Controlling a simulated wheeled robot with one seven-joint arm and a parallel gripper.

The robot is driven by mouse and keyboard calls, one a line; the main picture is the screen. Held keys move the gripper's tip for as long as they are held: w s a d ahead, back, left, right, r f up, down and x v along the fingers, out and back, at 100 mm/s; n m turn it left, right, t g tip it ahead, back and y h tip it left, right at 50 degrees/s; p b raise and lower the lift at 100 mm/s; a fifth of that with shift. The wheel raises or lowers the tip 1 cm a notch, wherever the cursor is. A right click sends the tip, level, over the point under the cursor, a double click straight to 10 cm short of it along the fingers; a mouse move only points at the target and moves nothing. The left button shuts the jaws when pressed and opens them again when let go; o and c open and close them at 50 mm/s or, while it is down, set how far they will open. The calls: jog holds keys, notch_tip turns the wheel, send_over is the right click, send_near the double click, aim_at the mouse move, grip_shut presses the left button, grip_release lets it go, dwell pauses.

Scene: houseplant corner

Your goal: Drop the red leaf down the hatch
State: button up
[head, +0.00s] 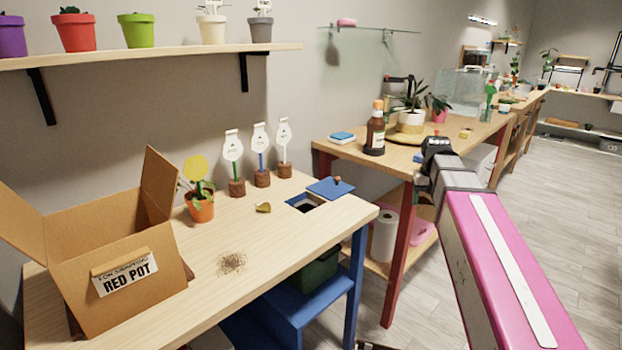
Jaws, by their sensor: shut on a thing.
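The hatch (306,204) is a dark square opening with a blue rim in the right part of the near wooden table. Its blue lid (328,188), with a brown knob, lies beside it, so the opening is uncovered. My gripper (437,142) is at the far end of my pink arm, right of the hatch and beyond the near table, in front of the second table. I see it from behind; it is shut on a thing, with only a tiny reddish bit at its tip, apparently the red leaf. No other red leaf shows. A yellow-brown leaf (263,208) lies left of the hatch.
An open cardboard box (75,245) labelled RED POT stands at the table's left. An orange pot (200,207) with a yellow flower and three tagged stands (262,178) are behind. Spilled soil (232,263) lies in front. A brown bottle (375,135) stands on the second table (345,153).

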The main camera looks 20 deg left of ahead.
jog(key=a+n, duration=0.1)
jog(key=a, duration=0.6)
jog(key=a+r+n, duration=0.1)
jog(key=a, duration=0.6)
jog(key=a+r, duration=0.1)
jog(key=a, duration=0.6)
jog(key=shift+w+n, duration=0.25)
jog(key=shift+n, duration=0.15)
jog(key=s+a+r+n, duration=0.1)
jog(key=s+a, duration=0.1)
jog(key=a, duration=0.6)
jog(key=s+a+r+n, duration=0.1)
jog(key=s+a, duration=0.1)
jog(key=a, duration=0.6)
jog(key=shift+s+a+f, duration=0.1)
jog(key=shift+s+f, duration=0.05)
jog(key=shift+f, duration=1.45)
jog(key=shift+s+a+f, duration=0.1)
jog(key=shift+f, duration=1.5)
jog(key=o, duration=1)
jog(key=shift+c, duration=0.2)
jog(key=shift+d, duration=0.1)
notch_tip(320, 180, up, 11)
jog(key=shift+f, duration=0.1)
